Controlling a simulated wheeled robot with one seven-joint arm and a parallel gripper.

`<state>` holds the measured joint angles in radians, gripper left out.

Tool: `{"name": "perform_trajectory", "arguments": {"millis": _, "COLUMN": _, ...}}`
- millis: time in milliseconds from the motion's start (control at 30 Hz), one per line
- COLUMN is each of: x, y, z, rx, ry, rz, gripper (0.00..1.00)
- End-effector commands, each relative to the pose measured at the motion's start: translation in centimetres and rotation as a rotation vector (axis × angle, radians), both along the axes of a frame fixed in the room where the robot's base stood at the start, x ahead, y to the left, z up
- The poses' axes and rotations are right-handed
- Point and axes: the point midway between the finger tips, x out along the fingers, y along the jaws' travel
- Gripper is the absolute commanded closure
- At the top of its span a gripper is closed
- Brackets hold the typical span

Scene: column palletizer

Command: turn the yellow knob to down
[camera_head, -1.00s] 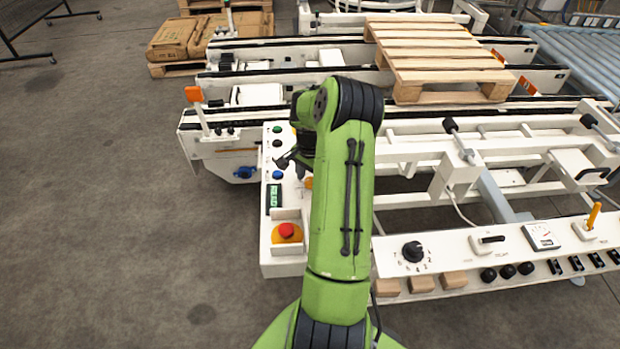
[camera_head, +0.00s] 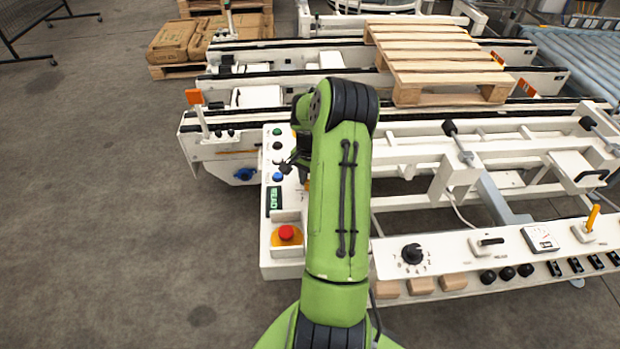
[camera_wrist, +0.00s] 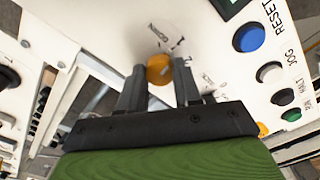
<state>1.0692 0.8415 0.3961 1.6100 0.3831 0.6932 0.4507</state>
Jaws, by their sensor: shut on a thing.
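The yellow knob (camera_wrist: 159,69) shows in the wrist view, on the white panel, with printed lettering around it. My gripper (camera_wrist: 160,78) is shut on the knob, one finger on each side. Part of the lettering is hidden or too blurred to read, so I cannot tell the knob's setting for certain. In the head view my arm covers most of the knob; only a sliver of yellow (camera_head: 308,184) shows beside the arm.
Blue (camera_wrist: 249,38), white and green buttons line the panel beside the knob. A red emergency button (camera_head: 286,232) sits on the panel's near end. A black rotary knob (camera_head: 412,253) and a yellow lever (camera_head: 593,217) are on the front ledge. A wooden pallet (camera_head: 440,50) lies behind.

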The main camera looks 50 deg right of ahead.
Motion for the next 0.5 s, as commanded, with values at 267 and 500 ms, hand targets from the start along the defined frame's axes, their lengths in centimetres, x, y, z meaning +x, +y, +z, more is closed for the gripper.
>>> {"name": "perform_trajectory", "arguments": {"millis": 267, "x": 0.03, "y": 0.0, "z": 0.16, "rx": -0.002, "ry": 0.001, "rz": 0.23, "gripper": 0.97}}
{"name": "perform_trajectory", "arguments": {"millis": 500, "x": 0.04, "y": -0.01, "z": 0.14, "rx": -0.002, "ry": 0.0, "rz": 0.426, "gripper": 0.97}}
